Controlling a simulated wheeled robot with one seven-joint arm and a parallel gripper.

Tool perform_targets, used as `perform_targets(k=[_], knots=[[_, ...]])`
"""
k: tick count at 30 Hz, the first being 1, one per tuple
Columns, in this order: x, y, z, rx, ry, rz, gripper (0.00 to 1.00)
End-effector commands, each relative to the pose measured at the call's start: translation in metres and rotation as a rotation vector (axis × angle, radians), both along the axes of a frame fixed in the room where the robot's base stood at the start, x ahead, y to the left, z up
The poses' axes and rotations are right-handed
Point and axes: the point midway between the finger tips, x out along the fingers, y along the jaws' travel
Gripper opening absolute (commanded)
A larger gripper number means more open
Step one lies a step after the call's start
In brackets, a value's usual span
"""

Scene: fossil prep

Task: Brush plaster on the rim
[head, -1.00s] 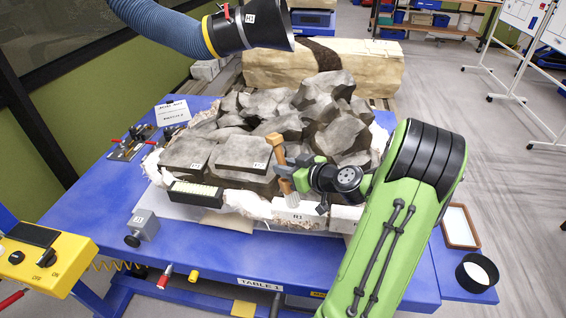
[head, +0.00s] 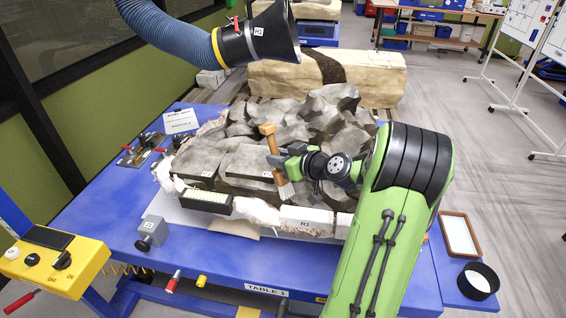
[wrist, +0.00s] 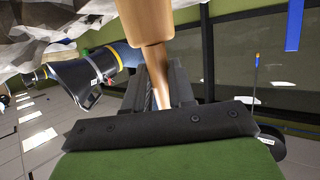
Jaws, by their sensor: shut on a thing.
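A pale block labelled R1 (head: 306,221) is in the rim, right of the bristles. A round black dish with white contents (head: 478,281) is at the right of the table.
A blue hose with a black hood (head: 257,38) hangs above the back left of the fossil. A wood-framed tray (head: 459,235) lies at the right. A yellow control box (head: 58,258) is at the front left. The blue table front (head: 215,255) is mostly clear.

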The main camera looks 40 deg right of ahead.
Motion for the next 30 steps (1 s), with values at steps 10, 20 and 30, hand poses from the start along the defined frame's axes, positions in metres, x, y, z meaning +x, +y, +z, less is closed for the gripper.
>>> perform_targets(k=[10, 20, 30], knots=[[0.007, 0.003, 0.02, -0.001, -0.001, 0.004, 0.0], [0.007, 0.002, 0.018, 0.0, -0.001, 0.002, 0.0], [0.007, 0.002, 0.018, 0.0, -0.001, 0.002, 0.0]])
